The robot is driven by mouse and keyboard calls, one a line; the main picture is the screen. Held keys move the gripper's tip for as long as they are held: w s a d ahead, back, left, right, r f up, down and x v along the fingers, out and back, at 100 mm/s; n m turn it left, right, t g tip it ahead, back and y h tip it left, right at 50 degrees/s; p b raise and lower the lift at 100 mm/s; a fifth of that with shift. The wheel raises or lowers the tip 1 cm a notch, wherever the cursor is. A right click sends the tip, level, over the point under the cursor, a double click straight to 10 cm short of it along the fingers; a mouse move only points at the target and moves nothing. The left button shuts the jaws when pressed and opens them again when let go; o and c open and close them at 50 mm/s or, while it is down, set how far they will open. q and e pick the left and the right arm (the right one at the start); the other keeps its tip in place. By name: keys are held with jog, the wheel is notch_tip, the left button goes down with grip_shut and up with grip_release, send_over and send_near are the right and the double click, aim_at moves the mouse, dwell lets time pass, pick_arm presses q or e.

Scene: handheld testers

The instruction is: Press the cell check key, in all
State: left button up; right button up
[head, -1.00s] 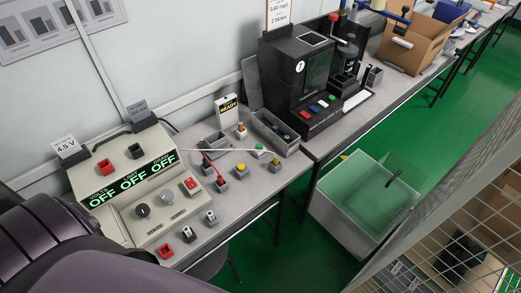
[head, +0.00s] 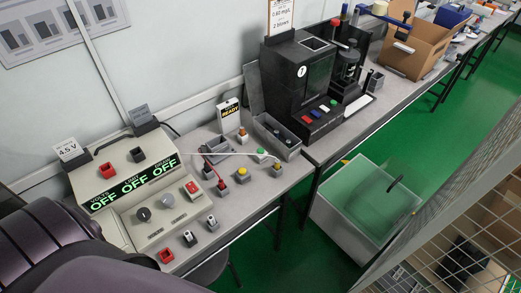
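A black tester (head: 285,92) stands on the bench at upper middle, with a row of small coloured keys on its front ledge: a blue key (head: 307,121), a red key (head: 315,114) and a green key (head: 333,102) among them. A beige bench unit (head: 150,205) on the left has three green displays (head: 134,184) reading OFF, two knobs and a red switch (head: 192,187). The key labels are too small to read, so I cannot tell which is the cell check key. A dark arm link of mine covers the lower left; neither gripper shows.
A grey open box (head: 276,135) and small blocks with coloured buttons, such as a yellow one (head: 242,170), stand between the units. A READY sign (head: 229,112) stands behind them. A clear bin (head: 362,205) and wire cage (head: 470,235) are at right.

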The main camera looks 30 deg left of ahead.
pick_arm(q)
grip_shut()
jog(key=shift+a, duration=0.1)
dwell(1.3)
